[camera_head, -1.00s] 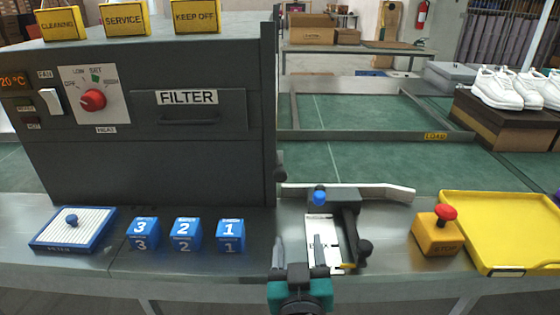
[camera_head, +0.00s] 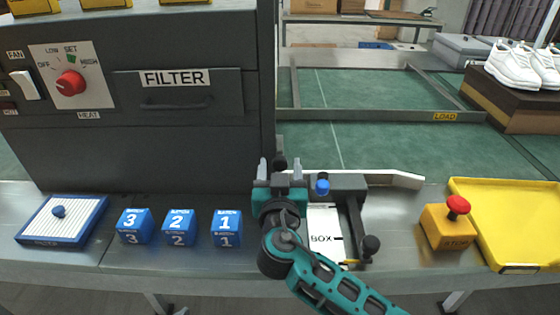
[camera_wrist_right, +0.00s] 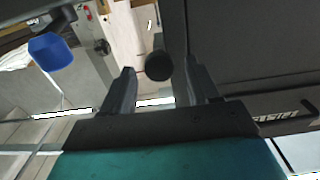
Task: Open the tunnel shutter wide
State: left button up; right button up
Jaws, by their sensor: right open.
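The tunnel is a dark grey cabinet (camera_head: 130,160) at the left. Its right-hand end is seen nearly edge-on (camera_head: 267,100), so how far the shutter is open cannot be told. A small black round knob (camera_head: 279,160) stands out low at that end. My right gripper (camera_head: 280,169) is open, with one finger on each side of the knob. In the right wrist view the knob (camera_wrist_right: 157,66) shows between the open fingertips (camera_wrist_right: 164,74), and a dark panel (camera_wrist_right: 240,45) lies to the right. Contact with the knob cannot be told. My left gripper is not in view.
Numbered blue blocks (camera_head: 179,228) stand left. A stop button (camera_head: 447,225) and yellow tray (camera_head: 510,225) are right. Green belt (camera_head: 380,145) lies behind.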

jog(key=shift+w, duration=1.3)
grip_shut()
